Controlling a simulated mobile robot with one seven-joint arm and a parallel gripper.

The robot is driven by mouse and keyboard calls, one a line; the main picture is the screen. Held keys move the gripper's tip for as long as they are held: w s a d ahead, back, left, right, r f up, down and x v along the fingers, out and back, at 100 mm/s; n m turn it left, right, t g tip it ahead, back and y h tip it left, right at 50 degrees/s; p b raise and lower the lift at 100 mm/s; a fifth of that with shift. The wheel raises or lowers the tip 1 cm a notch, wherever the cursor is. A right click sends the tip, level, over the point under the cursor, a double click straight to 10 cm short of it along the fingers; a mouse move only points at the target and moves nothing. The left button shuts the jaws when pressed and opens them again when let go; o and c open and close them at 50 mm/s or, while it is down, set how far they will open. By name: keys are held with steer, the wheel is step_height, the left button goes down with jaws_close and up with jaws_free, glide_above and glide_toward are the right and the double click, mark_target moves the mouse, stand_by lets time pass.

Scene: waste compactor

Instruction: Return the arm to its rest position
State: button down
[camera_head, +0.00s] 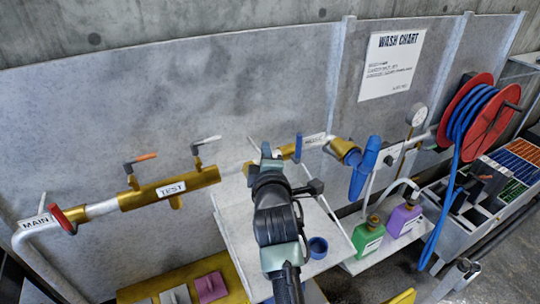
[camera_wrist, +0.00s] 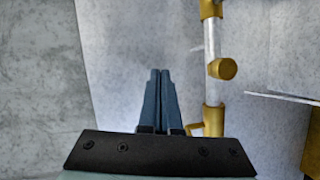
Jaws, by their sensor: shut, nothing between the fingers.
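My arm (camera_head: 274,210) reaches up from the bottom middle of the head view, in front of a pale shelf or tray and the pipework panel. In the wrist view my gripper (camera_wrist: 160,75) shows with its two dark fingers side by side, shut and empty. Brass and pale pipework (camera_wrist: 213,75) stands to the right of the fingers in that view, apart from them in the picture. The gripper's fingers are hard to make out in the head view.
A brass TEST pipe (camera_head: 170,190) with lever valves is left of my arm. A blue nozzle (camera_head: 364,168), green bottle (camera_head: 368,240), purple bottle (camera_head: 403,219) and red hose reel (camera_head: 487,125) are right. A blue cup (camera_head: 318,247) sits close beside my arm in the picture.

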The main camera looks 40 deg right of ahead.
steer(key=s+a+r+m+t+y+b, duration=0.25)
steer(key=a+r+m+t+b, duration=0.4)
steer(key=a+r, duration=1.5)
steer(key=s+a+r+m+t+y, duration=0.3)
steer(key=s+a+r+t+y, duration=0.4)
steer(key=s+a+r, duration=0.5)
steer(key=shift+s+a+r, duration=0.35)
steer(key=shift+s+a, duration=0.3)
steer(key=shift+s, duration=0.2)
